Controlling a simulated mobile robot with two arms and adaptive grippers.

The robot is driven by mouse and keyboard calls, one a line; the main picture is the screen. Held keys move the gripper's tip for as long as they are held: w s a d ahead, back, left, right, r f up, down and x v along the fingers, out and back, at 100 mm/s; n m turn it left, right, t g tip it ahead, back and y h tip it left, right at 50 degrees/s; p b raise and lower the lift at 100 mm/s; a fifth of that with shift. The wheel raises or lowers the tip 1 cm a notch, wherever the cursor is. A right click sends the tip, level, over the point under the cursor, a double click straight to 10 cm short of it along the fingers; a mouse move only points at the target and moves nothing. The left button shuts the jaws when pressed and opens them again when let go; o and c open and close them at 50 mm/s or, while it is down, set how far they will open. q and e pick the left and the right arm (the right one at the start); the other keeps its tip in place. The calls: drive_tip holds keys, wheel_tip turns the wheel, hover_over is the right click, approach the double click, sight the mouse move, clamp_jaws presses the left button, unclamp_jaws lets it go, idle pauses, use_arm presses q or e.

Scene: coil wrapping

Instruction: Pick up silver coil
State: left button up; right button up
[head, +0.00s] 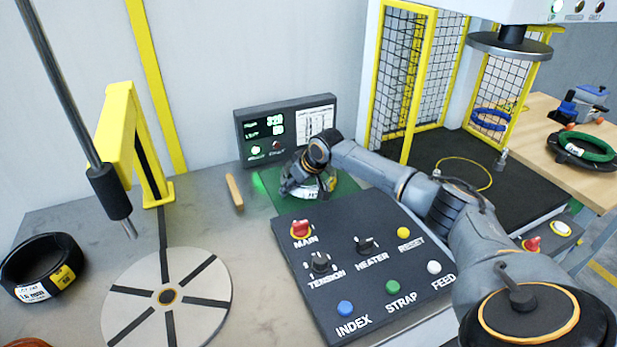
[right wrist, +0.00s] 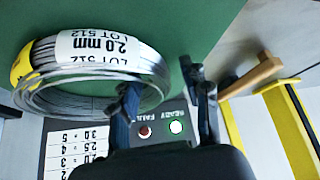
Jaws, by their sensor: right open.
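The silver coil (right wrist: 75,88), with a white "2.0 mm LOT 512" label and a yellow tag, lies on the green mat (right wrist: 190,25). In the head view the coil (head: 312,194) is mostly hidden by my right gripper (head: 293,184), which is low over the mat. In the right wrist view my right gripper (right wrist: 162,85) is open. One finger overlaps the coil's right side in the picture, the other is beyond its right edge over the mat. I cannot tell whether a finger touches the coil. My left gripper is not in view.
A control panel (head: 375,285) with knobs and buttons is in front of the mat, a display (head: 287,130) behind it. A wooden stick (head: 234,191) lies left. A round turntable (head: 200,300), yellow post (head: 118,125) and black coil (head: 68,258) are further left. A caged press stands right.

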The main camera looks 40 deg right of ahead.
drive_tip(key=shift+c, duration=0.2)
clamp_jaws()
drive_tip(key=shift+r, duration=0.1)
drive_tip(key=shift+r, duration=0.1)
